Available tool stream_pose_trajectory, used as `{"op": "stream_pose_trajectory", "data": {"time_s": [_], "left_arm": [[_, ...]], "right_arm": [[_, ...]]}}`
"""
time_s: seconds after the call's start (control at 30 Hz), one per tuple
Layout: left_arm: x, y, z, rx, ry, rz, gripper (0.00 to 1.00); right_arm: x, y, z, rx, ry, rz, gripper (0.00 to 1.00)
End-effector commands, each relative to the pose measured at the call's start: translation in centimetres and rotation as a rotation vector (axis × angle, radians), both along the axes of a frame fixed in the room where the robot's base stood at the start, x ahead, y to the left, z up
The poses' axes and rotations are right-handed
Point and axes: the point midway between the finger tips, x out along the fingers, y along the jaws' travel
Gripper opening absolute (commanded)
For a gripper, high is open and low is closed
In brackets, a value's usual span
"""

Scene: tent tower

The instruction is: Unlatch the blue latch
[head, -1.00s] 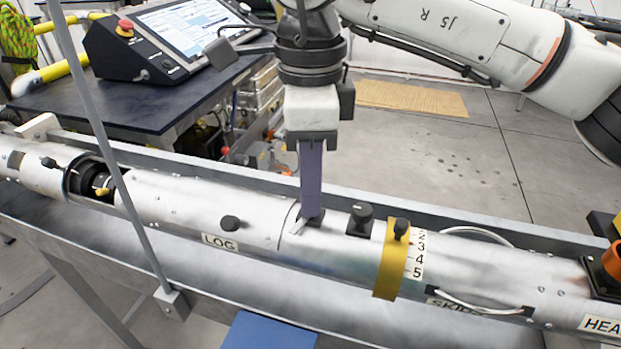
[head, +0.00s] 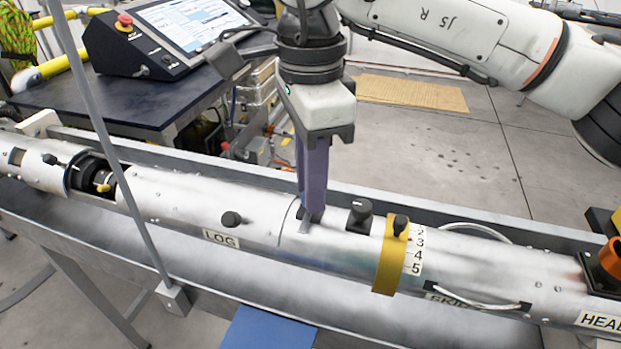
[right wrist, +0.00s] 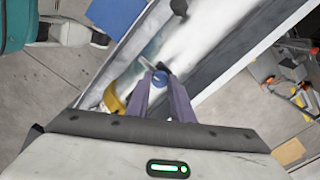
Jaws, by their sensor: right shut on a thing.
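My right gripper (head: 311,212) reaches down from above onto the top of the long silver tube (head: 180,205). Its purple fingers are shut on a small latch at the tube, just right of the LOG label. In the right wrist view the fingertips (right wrist: 160,76) close around the latch, whose blue part (right wrist: 159,78) shows between them. In the head view the fingers hide most of the latch; only a short light lever (head: 304,228) shows at their foot. My left gripper is not in view.
Right of the fingers stand a black knob (head: 359,214) and a yellow band (head: 389,262) with a numbered scale. Another black knob (head: 231,219) sits to the left. A thin grey post (head: 107,140) crosses the left side. A control console (head: 170,38) stands on the table behind.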

Motion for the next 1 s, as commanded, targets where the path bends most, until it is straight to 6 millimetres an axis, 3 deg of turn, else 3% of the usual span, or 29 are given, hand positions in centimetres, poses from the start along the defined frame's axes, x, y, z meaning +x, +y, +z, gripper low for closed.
{"op": "stream_pose_trajectory", "data": {"time_s": [0.07, 0.1, 0.2, 0.57, 1.0], "left_arm": [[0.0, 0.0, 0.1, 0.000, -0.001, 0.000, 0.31], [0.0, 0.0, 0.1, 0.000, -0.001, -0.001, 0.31], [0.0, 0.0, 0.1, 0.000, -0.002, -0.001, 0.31], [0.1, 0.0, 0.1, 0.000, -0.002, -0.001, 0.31], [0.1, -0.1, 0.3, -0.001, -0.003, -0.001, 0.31]], "right_arm": [[0.0, 0.0, 0.1, 0.003, -0.002, 0.000, 0.00], [0.0, 0.0, 0.1, 0.003, -0.002, 0.000, 0.27], [0.0, 0.0, 0.1, 0.003, -0.002, -0.001, 0.39], [0.0, 0.0, 0.7, 0.002, -0.002, -0.001, 0.39], [0.0, 0.1, 8.6, 0.003, -0.003, -0.002, 0.39]]}}
